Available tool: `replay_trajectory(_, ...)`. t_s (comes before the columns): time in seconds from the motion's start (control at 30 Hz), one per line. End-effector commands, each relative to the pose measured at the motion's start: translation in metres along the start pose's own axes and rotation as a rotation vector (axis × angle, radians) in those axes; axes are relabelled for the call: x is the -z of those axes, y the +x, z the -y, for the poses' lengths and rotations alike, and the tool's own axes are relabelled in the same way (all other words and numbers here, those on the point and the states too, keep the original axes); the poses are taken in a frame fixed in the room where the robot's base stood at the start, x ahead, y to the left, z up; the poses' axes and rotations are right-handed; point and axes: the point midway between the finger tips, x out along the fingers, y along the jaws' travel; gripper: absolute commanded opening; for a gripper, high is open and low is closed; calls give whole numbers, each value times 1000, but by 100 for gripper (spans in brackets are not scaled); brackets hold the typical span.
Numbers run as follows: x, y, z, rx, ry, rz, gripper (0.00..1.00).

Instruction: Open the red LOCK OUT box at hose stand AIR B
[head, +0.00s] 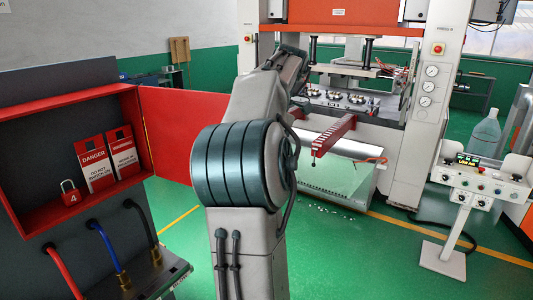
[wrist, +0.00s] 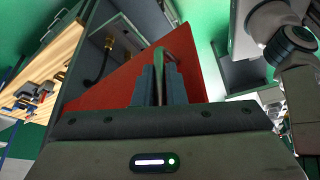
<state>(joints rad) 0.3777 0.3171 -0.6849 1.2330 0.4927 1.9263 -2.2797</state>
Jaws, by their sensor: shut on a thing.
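The red box (head: 98,203) stands open on a dark stand at the left of the head view. Its red door (head: 172,137) is swung out to the right, and its far edge is hidden behind my arm. A red padlock (head: 70,193) marked 4 and red-and-white tags (head: 95,163) are inside. In the wrist view, my gripper (wrist: 159,88) is shut on a slim greenish handle (wrist: 170,48) in front of the red door panel (wrist: 118,92). The head view does not show my gripper. No AIR B label is readable.
Red, blue and black hoses (head: 103,245) hang below the box. A press with a red beam (head: 335,135) stands beyond my arm. A control pedestal (head: 475,190) stands at the right. Green floor (head: 395,265) is open in front of it.

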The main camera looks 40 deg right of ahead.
Motion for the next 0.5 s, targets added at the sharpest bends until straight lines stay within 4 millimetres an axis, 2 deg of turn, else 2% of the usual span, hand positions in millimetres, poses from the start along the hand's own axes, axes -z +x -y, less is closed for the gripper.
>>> replay_trajectory(0.2,4,0,-8,12,-37,-4,0)
replay_trajectory(0.5,4,0,-8,11,-38,-4,0)
